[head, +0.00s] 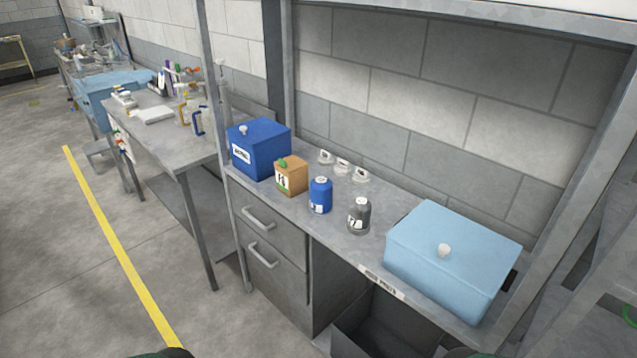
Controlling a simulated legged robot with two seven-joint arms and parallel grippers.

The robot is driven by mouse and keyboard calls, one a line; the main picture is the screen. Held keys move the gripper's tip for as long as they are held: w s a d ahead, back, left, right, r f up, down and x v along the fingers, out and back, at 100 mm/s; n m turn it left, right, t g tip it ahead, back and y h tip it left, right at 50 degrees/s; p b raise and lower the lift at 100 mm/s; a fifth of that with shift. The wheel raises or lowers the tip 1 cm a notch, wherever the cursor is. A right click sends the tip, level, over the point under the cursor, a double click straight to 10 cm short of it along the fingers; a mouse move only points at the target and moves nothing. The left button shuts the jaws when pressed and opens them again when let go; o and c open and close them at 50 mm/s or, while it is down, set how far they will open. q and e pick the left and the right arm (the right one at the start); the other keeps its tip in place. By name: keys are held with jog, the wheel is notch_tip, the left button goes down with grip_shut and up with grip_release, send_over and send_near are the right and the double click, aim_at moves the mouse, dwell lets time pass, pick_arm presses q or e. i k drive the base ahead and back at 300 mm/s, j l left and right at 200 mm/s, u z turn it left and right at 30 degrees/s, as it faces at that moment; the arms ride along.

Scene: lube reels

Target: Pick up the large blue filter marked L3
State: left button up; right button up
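A blue cylindrical filter (320,195) stands upright on the grey metal workbench (340,252), right of a small brown box. It has a white label low on its front and a pale spot on top; the label is too small to read. A dark grey cylinder (359,216) of similar size, with a white label, stands just to its right, apart from it. Neither gripper is in view; only dark green edges, possibly parts of my own body, show at the bottom of the picture.
A dark blue lidded box (262,140) and a brown box with a green knob (291,175) stand left of the filter. A light blue box (455,255) fills the bench's right end. Several small pale items (342,168) sit behind. A frame post (219,110) rises at left.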

aim_at(320, 188)
jog(key=i+j+z, duration=0.2)
jog(key=i+j, duration=0.65)
jog(key=j, duration=0.1)
